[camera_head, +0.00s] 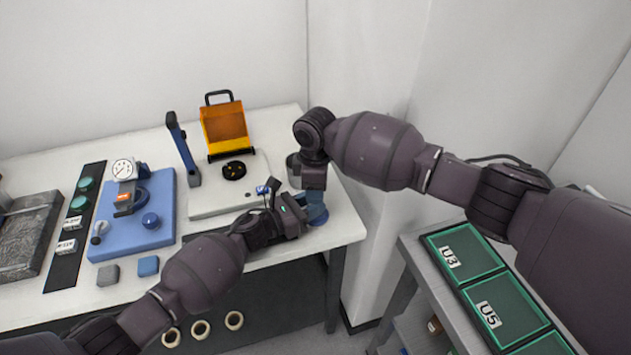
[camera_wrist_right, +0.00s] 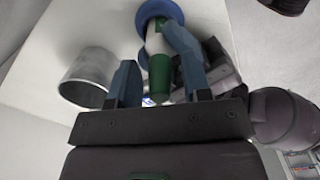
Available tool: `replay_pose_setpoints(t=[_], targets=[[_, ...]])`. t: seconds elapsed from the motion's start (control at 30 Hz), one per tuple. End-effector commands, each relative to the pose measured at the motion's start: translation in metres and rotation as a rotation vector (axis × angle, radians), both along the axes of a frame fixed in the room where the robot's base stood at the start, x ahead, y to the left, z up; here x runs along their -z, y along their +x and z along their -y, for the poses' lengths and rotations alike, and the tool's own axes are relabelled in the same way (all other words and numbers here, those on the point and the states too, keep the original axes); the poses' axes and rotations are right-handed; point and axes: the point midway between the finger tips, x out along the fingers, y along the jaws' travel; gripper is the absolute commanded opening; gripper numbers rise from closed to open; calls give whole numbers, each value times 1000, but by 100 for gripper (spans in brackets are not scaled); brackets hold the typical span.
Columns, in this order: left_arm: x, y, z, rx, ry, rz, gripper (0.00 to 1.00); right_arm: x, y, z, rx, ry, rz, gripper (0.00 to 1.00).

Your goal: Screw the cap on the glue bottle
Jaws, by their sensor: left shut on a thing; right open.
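The glue bottle shows in the right wrist view as a white body (camera_wrist_right: 155,40) with a green tapered end (camera_wrist_right: 160,78), which looks like the cap, towards my right gripper. I cannot tell how tightly the green part sits. A round blue piece (camera_wrist_right: 150,12) is at the bottle's far end. My right gripper (camera_wrist_right: 148,48) is open, its blue fingers on either side of the bottle, the right finger closer. My left gripper (camera_head: 302,218) is shut beside the bottle, apparently on its body; the contact is hidden. In the head view the grippers cover most of the bottle.
A silver metal cup (camera_wrist_right: 88,78) stands close to my right gripper's left finger. An orange case (camera_head: 224,125), a black round part (camera_head: 234,171) and a blue gauge stand (camera_head: 160,215) are further left. A side cart holds green trays (camera_head: 465,252). The table's front edge is close by.

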Motion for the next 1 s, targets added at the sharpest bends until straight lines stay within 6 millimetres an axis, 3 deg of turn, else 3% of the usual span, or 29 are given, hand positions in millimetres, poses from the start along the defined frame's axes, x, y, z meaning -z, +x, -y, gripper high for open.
replay_pose_setpoints(t=[0.2,0.5,0.77,0.8,1.0], targets=[[0,0,0,0,0,0,0,0,0,0,0,0,0,44],[0,0,0,0,0,0,0,0,0,0,0,0,0,0],[0,0,0,0,0,0,0,0,0,0,5,0,0,0],[0,0,0,0,0,0,0,0,0,0,5,0,0,25],[0,0,0,0,0,0,0,0,0,0,5,0,0,51]])
